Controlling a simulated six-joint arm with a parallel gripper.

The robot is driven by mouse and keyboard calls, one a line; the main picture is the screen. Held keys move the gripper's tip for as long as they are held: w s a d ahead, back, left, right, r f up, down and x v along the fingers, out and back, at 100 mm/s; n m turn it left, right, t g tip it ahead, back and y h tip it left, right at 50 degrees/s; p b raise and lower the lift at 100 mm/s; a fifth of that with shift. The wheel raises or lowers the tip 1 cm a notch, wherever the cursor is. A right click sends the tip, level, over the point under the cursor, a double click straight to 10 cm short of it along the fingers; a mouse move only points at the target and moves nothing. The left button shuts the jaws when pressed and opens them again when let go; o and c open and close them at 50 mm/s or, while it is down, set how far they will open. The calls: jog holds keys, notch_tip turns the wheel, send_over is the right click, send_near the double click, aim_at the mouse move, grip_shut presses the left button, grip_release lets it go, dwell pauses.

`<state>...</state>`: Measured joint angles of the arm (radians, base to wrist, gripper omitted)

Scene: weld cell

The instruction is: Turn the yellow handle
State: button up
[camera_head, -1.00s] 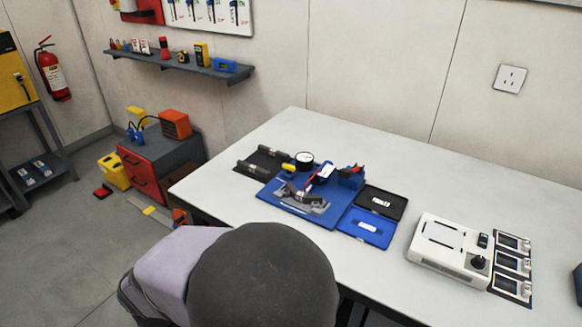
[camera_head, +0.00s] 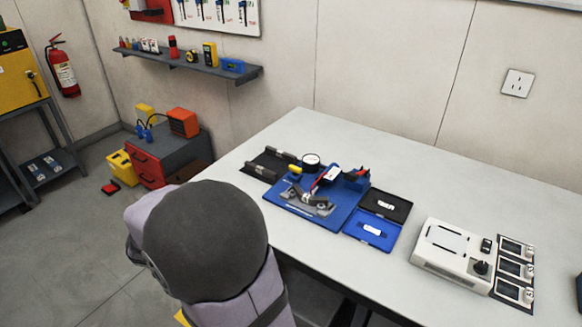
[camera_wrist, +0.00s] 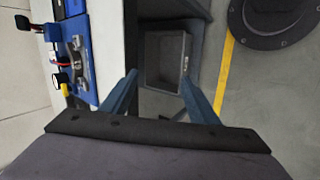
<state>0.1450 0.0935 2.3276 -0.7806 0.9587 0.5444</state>
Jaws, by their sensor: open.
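The yellow handle (camera_head: 295,170) is a small piece at the back left of the blue fixture (camera_head: 345,212) on the table, beside a round black-rimmed gauge (camera_head: 311,160). The handle also shows at the left of the wrist view (camera_wrist: 65,90), close to the gauge (camera_wrist: 61,78). My gripper (camera_wrist: 159,76) is open and empty in the wrist view, its two blue fingers spread apart. It is off to the side of the table, well apart from the handle. In the head view my arm's dark rounded link stands in front of the table and my gripper does not show.
A black tray (camera_head: 268,165) lies left of the fixture. A black and blue case (camera_head: 370,233) lies open to its right. A white box with a dial (camera_head: 447,250) stands further right. In the wrist view, a grey open bin (camera_wrist: 165,62) sits beyond the fingers.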

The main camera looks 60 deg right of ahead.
aim_at(294, 169)
jog(key=w+d+m+h+b, duration=0.1)
jog(key=w+d+m+b, duration=0.1)
jog(key=d, duration=0.3)
jog(key=w+d+m+h+b, duration=0.1)
jog(key=w+d+m+b, duration=0.2)
jog(key=d, duration=0.3)
jog(key=w+d+r+m+t+h+b, duration=0.1)
jog(key=w+d+m+h+b, duration=0.1)
jog(key=d, duration=0.4)
jog(key=shift+w+m, duration=0.55)
jog(key=shift+m, duration=0.35)
jog(key=d+r+m+h+b, duration=0.1)
jog(key=d+m, duration=0.1)
jog(key=d, duration=0.1)
jog(key=d+r+m+b, duration=0.1)
jog(key=d+m+b, duration=0.1)
jog(key=d, duration=0.2)
jog(key=w+d+r+m+h+b, duration=0.1)
jog(key=d+m+b, duration=0.1)
jog(key=d+m, duration=0.1)
jog(key=shift+d+t+h, duration=0.3)
jog(key=shift+d, duration=0.45)
jog(key=shift+d+r, duration=0.35)
jog(key=shift+d, duration=0.05)
jog(key=shift+p+x, duration=1.05)
jog(key=shift+x, duration=2.55)
jog(key=shift+c, duration=0.6)
jog(key=c, duration=0.9)
